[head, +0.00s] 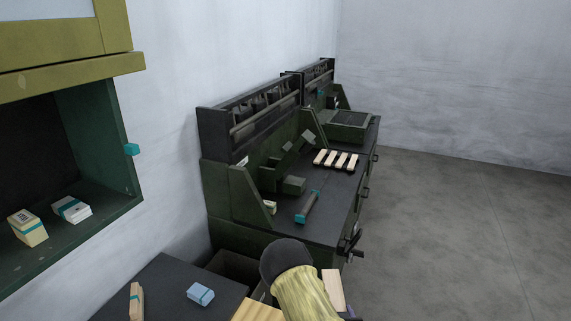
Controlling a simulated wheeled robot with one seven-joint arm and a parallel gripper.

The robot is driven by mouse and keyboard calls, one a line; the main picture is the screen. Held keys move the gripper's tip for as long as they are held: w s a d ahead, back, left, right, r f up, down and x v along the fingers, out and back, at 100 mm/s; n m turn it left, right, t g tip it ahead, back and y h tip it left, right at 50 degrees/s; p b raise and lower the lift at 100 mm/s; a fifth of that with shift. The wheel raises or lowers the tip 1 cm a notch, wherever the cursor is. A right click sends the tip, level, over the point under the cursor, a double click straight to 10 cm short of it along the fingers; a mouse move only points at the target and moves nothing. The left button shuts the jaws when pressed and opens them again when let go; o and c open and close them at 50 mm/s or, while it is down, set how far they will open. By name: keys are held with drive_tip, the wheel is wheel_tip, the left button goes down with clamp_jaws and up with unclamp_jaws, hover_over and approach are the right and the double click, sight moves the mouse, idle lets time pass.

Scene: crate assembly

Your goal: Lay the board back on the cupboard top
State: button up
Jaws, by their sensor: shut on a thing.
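A pale wooden board (333,289) shows at the bottom, just right of my yellow and black arm link. Another pale wooden piece (258,312) shows just left of the link, cut off by the bottom edge. I cannot tell whether these are one board or two. My gripper is not visible; it is behind my arm or below the picture. A low dark top (155,275) is at the bottom left, with a small wooden block (136,301) and a light blue bundle (200,294) on it. I cannot tell whether this is the cupboard top.
A green open wall cabinet (128,165) at left holds a yellowish pack (27,228) and a white pack (72,209). A dark green workbench (335,207) along the wall carries wooden slats (336,160) and a grey bar with teal ends (307,207). Floor at right is clear.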

drive_tip(key=s+f, duration=0.4)
drive_tip(key=f, duration=0.1)
drive_tip(key=shift+s+f, duration=0.15)
drive_tip(key=shift+f, duration=0.1)
idle(0.4)
idle(0.4)
